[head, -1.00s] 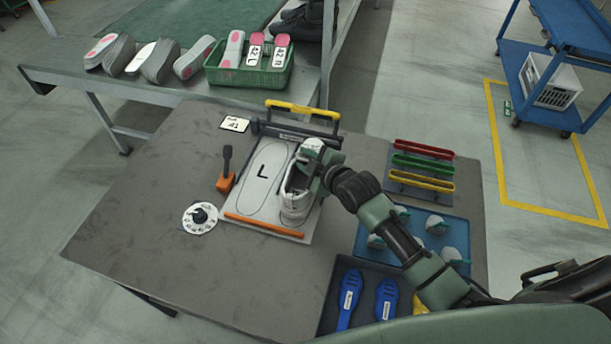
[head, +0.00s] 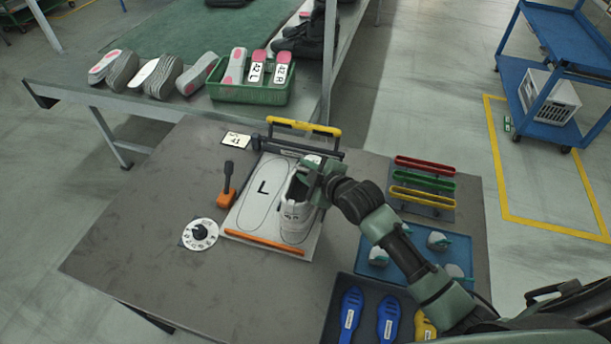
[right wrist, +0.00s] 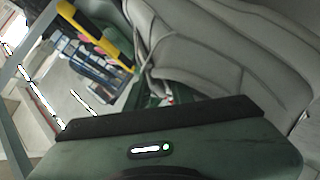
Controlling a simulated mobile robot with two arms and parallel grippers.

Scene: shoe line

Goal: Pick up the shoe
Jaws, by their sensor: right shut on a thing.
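A white shoe (head: 297,213) stands on the right half of a white board (head: 246,222), beside the printed outline marked L. Its toe points toward the front of the table. My right gripper (head: 312,178) is shut on the shoe near its heel and collar, and hides part of that end. In the right wrist view, the pale grey side of the shoe (right wrist: 215,50) fills the right part, close against the gripper. Whether the sole touches the board cannot be told. My left gripper is not in view.
A yellow-handled bar (head: 303,127) stands behind the board. An orange tool (head: 227,190) and a round dial (head: 200,234) lie left. Red, green and yellow holders (head: 423,180), a blue tray (head: 405,262) and a dark tray with blue shoe-shaped pieces (head: 350,310) are right. The table's left is clear.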

